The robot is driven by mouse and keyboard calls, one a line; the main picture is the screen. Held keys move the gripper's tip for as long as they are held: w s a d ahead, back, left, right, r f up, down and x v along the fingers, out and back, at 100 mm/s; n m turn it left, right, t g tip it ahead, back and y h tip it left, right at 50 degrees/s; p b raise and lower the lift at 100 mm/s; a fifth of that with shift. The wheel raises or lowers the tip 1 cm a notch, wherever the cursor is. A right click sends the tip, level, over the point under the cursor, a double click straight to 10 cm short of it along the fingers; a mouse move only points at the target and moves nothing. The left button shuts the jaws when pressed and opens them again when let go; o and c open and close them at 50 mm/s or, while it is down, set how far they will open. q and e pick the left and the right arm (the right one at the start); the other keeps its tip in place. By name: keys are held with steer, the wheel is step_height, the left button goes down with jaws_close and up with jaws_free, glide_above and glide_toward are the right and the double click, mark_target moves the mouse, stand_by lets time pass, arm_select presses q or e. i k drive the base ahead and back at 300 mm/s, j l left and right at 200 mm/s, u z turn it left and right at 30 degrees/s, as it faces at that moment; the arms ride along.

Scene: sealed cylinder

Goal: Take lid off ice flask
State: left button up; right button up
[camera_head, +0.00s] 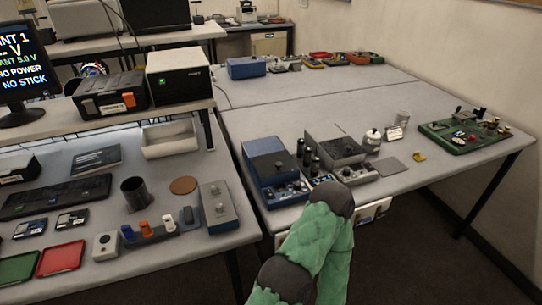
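A small whitish pot with a dark knob on its lid (372,141) stands upright on the right table. It looks most like the lidded flask, but it is too small to be sure. Its lid appears to sit on it. A dark cylinder (135,193) stands on the left table, with a flat brown disc (184,185) lying apart to its right. Green padded parts with dark ends, which look like my own arm, rise from the bottom centre. No gripper fingers show, and nothing is seen touching the pot.
Beside the pot stand a small white label card (394,134), a clear glass (403,118) and a grey device (335,148). A blue instrument (272,168) is further left. A green board (464,132) lies at the right edge.

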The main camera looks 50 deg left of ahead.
mark_target(374, 134)
steer(key=u, duration=1.55)
